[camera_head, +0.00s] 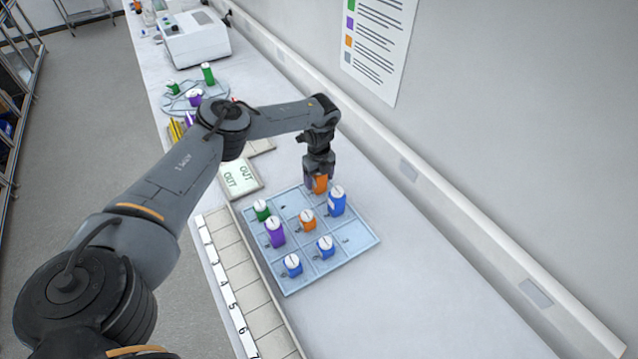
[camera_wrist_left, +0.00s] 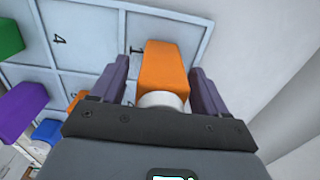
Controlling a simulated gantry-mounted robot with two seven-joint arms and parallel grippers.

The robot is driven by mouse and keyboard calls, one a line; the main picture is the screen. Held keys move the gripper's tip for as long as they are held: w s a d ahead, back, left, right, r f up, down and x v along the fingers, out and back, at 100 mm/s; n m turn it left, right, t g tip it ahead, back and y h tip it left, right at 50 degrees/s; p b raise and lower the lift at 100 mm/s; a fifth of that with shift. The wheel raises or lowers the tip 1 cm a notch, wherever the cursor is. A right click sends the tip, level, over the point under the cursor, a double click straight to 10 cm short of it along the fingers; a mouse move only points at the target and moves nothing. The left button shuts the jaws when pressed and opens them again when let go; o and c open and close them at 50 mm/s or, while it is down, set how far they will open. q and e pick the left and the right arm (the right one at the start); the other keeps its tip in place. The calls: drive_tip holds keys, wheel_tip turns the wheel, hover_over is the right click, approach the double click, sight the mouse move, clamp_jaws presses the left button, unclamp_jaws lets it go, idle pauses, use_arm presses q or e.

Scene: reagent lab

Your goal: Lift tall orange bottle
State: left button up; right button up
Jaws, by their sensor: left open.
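The tall orange bottle (camera_head: 321,186) stands in a far cell of the light blue tray (camera_head: 357,236), its upper part hidden behind my left gripper in the head view. My left gripper (camera_head: 318,179) is above and around it, pointing down. In the left wrist view the orange bottle (camera_wrist_left: 166,68) with its white cap lies between the two purple-grey fingers of my left gripper (camera_wrist_left: 157,78). The fingers are open, with a gap visible beside the bottle. A shorter orange bottle (camera_head: 307,222) stands in the tray's middle. My right gripper is not in view.
A taller blue bottle (camera_head: 337,203) stands close beside the orange one. Green (camera_head: 262,211), purple (camera_head: 275,234) and smaller blue bottles (camera_head: 325,249) occupy other cells. A numbered rack (camera_head: 240,275) lies left of the tray. The wall is to the right; the bench between is clear.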

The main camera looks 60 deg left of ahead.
use_arm(q)
drive_tip(key=c, duration=1.1)
drive_tip(key=shift+o, duration=0.2)
drive_tip(key=shift+r, duration=0.1)
